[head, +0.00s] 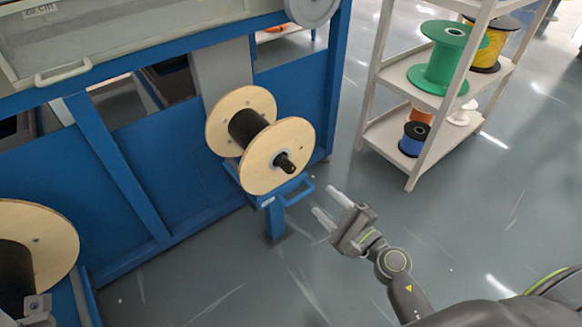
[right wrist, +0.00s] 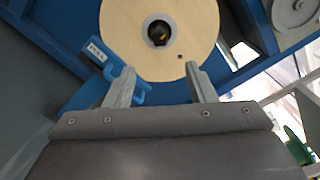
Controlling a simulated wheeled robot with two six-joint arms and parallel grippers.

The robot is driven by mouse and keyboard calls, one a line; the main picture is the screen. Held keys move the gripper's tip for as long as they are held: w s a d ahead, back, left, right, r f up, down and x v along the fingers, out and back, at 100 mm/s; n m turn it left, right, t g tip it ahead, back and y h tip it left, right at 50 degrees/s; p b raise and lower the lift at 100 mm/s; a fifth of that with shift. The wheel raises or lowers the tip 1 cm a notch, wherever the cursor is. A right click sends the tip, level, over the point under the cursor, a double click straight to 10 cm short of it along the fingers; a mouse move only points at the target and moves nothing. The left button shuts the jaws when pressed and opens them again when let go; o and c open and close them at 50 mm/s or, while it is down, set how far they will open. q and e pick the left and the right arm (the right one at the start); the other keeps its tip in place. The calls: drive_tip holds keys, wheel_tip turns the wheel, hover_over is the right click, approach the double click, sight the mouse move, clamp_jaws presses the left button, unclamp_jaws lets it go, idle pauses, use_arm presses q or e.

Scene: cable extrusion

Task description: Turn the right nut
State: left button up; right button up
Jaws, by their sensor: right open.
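The right nut (head: 284,162) is a small dark piece on the shaft end at the front of the right wooden spool (head: 263,160), which carries black cable. In the right wrist view the nut (right wrist: 158,32) shows end-on at the centre of the round flange, above and between the fingers. My right gripper (head: 324,200) is open and empty, below and to the right of the nut, apart from it. Its two fingers (right wrist: 160,88) point toward the spool. A grey part (head: 38,305) at the lower left edge seems to belong to my left gripper; its fingers cannot be made out.
The spool sits on a blue machine frame (head: 130,190) with a blue handle (head: 300,190) just below it. Another wooden spool (head: 45,235) stands at the left. A white shelf (head: 385,75) with several spools stands at the right. The floor between is clear.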

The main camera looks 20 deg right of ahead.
sight(293, 171)
drive_tip(key=x, duration=1.4)
drive_tip(key=shift+s, duration=0.1)
drive_tip(key=c, duration=1)
drive_tip(key=shift+o, duration=0.2)
